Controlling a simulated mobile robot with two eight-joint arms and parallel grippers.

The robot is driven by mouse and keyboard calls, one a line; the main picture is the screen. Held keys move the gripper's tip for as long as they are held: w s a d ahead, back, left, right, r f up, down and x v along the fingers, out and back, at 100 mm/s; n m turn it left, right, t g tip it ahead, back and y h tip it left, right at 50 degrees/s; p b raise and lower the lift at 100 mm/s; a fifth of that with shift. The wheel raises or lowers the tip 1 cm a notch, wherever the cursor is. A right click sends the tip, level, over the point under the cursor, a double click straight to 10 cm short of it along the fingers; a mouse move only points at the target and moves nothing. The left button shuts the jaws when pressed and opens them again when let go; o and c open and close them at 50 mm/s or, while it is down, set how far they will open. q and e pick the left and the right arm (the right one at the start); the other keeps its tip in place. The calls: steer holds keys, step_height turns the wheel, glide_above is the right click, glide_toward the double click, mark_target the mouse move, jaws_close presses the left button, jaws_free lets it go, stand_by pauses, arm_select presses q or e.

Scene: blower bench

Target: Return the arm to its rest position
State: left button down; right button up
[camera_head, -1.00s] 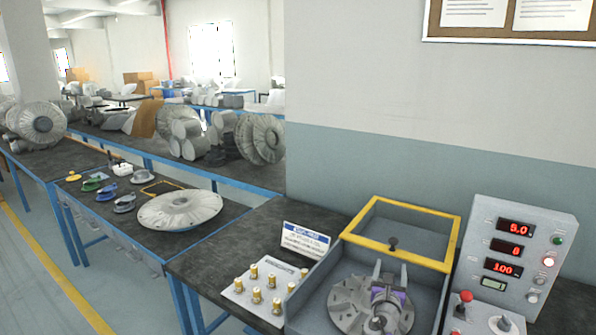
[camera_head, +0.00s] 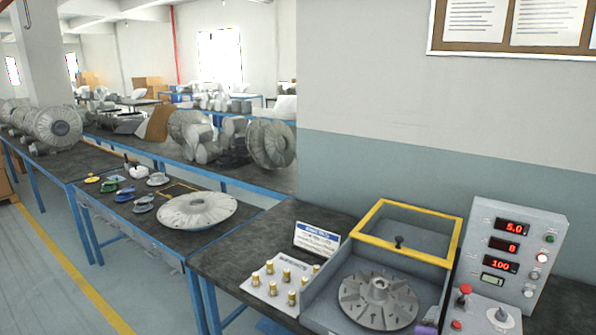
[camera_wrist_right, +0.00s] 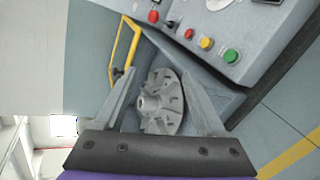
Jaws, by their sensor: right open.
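My right gripper (camera_wrist_right: 158,74) is open in the right wrist view, with its two fingers spread and nothing held between them. Beyond the fingers is a grey finned disc (camera_wrist_right: 163,112) with a raised hub. In the head view, this disc (camera_head: 372,303) lies flat in a grey box with its yellow-framed lid (camera_head: 366,238) raised. Only a small purple piece, apparently of my right arm, shows at the bottom edge of the head view. My left gripper is in neither current view.
A control panel (camera_head: 513,238) with red displays stands right of the box. Left of it are a white plate with several brass pieces (camera_head: 270,289) and a blue-and-white sign (camera_head: 317,240). A side bench holds a large pale disc (camera_head: 197,209) and small coloured parts.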

arm_select(q)
steer(key=r+p, duration=0.1)
steer(key=r, duration=0.1)
steer(key=w+r+p, duration=0.1)
steer(key=shift+r+p, duration=0.3)
steer(key=shift+r, duration=0.1)
arm_select(e)
steer(key=s+a+f+m+g+y, duration=0.1)
steer(key=s+a+f+m+y, duration=0.1)
steer(key=s, duration=0.6)
steer(key=s+a+f+m+g+y, duration=0.2)
steer(key=s+a+f+m+y, duration=0.1)
steer(key=s+a+m, duration=0.3)
steer(key=s+a+f+m+g+y, duration=0.2)
steer(key=s+m, duration=0.4)
steer(key=s, duration=0.4)
steer(key=a+f+y, duration=0.1)
steer(key=a+f, duration=0.1)
steer(key=shift+s+a, duration=0.15)
steer(key=shift+a, duration=0.2)
